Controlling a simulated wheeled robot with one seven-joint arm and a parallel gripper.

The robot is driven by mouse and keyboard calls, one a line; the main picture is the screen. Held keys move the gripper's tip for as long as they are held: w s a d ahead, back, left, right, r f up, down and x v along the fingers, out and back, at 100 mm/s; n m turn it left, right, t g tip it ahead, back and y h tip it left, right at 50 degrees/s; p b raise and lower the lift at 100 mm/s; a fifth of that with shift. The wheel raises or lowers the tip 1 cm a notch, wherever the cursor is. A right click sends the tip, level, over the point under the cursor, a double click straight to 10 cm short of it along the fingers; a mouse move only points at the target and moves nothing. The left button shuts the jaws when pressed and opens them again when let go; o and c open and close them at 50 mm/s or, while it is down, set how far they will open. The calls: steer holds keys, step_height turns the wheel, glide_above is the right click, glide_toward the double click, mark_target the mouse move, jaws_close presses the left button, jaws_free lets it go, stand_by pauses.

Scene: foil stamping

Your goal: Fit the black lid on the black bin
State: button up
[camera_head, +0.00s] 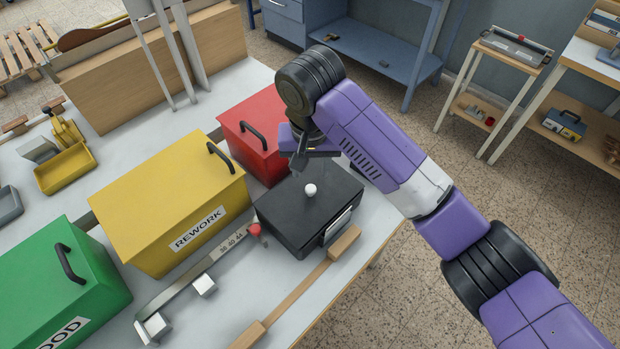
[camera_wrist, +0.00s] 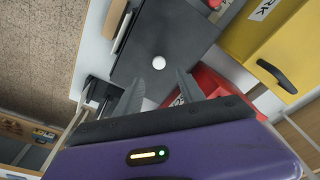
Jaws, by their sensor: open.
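The black lid (camera_head: 288,211) is a flat dark plate with a white round knob (camera_head: 310,190). It lies over the top of the black bin (camera_head: 325,236), whose side with a pale label or handle shows toward the lower right. I cannot tell whether the lid is fully seated. My gripper (camera_head: 300,164) is above the far part of the lid. In the wrist view, its two fingers (camera_wrist: 158,75) are spread apart, with the knob (camera_wrist: 158,63) in line with the gap between their tips. Nothing is held between them.
A red bin (camera_head: 257,120) stands just behind the black bin, and a yellow REWORK bin (camera_head: 165,190) stands to its left. A green bin (camera_head: 60,275) is farther left. A metal rule with a red knob (camera_head: 254,230) and a wooden strip (camera_head: 300,290) lie in front.

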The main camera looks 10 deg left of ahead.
steer(key=r, duration=0.4)
steer(key=shift+s+r, duration=0.3)
steer(key=shift+s, duration=0.05)
